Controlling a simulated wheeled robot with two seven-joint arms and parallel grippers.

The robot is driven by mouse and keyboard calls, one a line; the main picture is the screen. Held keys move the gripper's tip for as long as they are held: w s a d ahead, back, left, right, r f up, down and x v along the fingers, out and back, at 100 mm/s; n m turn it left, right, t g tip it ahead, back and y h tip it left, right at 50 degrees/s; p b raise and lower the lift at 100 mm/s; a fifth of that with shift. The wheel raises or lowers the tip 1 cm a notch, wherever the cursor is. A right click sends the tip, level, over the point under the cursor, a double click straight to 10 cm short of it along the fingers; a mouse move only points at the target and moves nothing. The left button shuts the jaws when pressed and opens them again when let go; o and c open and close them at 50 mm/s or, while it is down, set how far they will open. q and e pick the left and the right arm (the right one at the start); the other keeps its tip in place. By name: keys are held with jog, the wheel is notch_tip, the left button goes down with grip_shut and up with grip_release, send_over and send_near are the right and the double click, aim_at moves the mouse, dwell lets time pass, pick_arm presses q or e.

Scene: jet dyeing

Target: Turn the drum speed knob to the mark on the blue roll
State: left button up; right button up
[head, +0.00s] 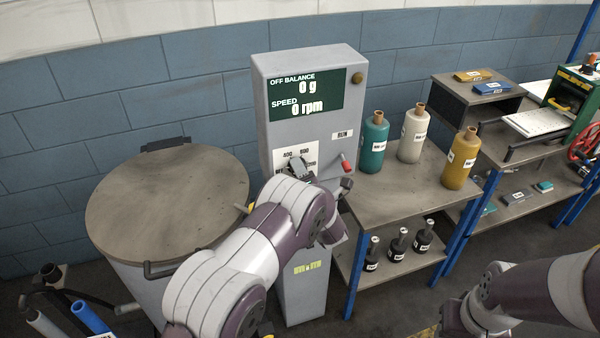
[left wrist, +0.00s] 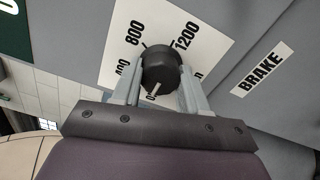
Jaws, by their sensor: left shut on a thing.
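The drum speed knob (left wrist: 160,68) is a round dark knob on a white dial plate (left wrist: 118,52) marked 400, 800 and 1200. Its white pointer line is toward the bottom of the dial, near the 0. My left gripper (left wrist: 160,85) is shut on the knob, one finger on each side. In the head view the left gripper (head: 299,172) is at the dial on the grey control cabinet, and the arm partly hides it. A blue roll (head: 91,317) lies at the lower left; its label is cut off by the frame edge. My right gripper is out of view.
The cabinet screen (head: 305,95) reads 0 g and 0 rpm. A red-tipped lever (head: 347,166) sticks out right of the dial. A round-lidded drum (head: 165,195) stands left. Bottles, including a teal one (head: 374,142), stand on the bench at right.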

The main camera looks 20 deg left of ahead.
pick_arm(q)
jog(key=shift+f, duration=0.1)
jog(key=m, duration=1.8)
jog(key=m+p, duration=0.1)
jog(key=m, duration=1.6)
jog(key=shift+d+r+m, duration=0.1)
jog(key=shift+r+m, duration=0.1)
jog(key=shift+m, duration=0.2)
dwell(0.3)
jog(key=o, duration=1.1)
jog(key=shift+d, duration=0.1)
jog(key=shift+c, duration=0.2)
